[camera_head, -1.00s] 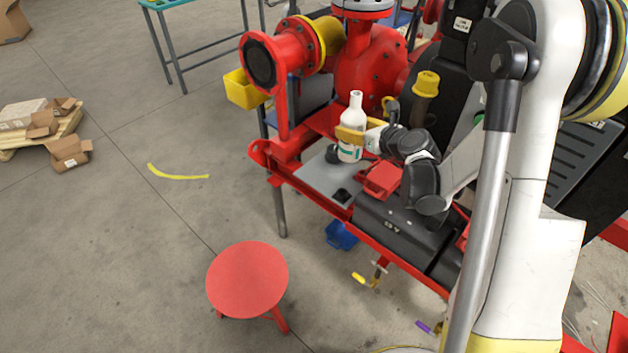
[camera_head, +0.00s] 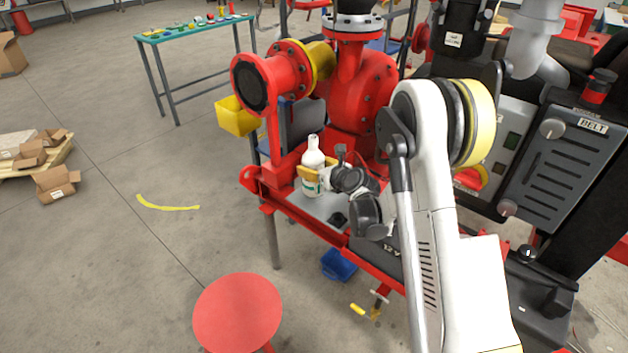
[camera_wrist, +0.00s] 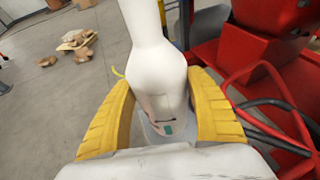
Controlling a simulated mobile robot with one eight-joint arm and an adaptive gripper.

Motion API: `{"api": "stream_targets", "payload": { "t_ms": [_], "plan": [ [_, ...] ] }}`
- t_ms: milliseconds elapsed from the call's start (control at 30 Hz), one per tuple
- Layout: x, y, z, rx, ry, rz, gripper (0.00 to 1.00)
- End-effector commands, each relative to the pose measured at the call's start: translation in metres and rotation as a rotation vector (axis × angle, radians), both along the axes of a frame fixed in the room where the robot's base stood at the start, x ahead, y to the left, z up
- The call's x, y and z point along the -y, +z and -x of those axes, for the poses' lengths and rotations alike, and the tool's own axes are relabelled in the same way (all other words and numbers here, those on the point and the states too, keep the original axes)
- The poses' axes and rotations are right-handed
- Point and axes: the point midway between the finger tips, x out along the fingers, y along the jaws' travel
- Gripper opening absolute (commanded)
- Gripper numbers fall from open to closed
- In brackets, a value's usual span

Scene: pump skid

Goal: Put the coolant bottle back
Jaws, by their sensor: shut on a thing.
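The coolant bottle (camera_head: 313,160) is white with a narrow neck and a green-marked label. It is upright over the grey plate (camera_head: 326,206) on the red skid frame. My gripper (camera_head: 312,173) is shut on its body, with a yellow finger on either side. The wrist view shows the white bottle (camera_wrist: 157,75) between the two yellow fingers of my gripper (camera_wrist: 165,115). The bottle's base is partly hidden, and I cannot tell whether it touches the plate.
The red pump (camera_head: 362,90) and its flanged pipe (camera_head: 270,82) stand just behind the bottle. A yellow bin (camera_head: 237,116) hangs to the left. A red stool (camera_head: 238,312) stands in front. Red and black hoses (camera_wrist: 265,120) run close to the right finger. Open floor lies left.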

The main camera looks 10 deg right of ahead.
Motion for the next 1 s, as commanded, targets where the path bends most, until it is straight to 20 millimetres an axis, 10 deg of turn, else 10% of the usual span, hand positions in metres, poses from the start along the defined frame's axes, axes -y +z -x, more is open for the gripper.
{"api": "stream_targets", "payload": {
  "t_ms": [300,667,700,767,1000],
  "plan": [
    [0.0,-0.04,0.0,0.0,0.0,0.0,0.24],
    [0.0,-0.041,0.0,0.0,0.0,0.0,0.24],
    [0.0,-0.042,0.0,0.0,0.0,0.0,0.68],
    [0.0,-0.042,0.0,0.0,0.0,0.0,0.85],
    [0.0,-0.042,0.0,0.0,0.0,0.0,0.85]
  ]
}}
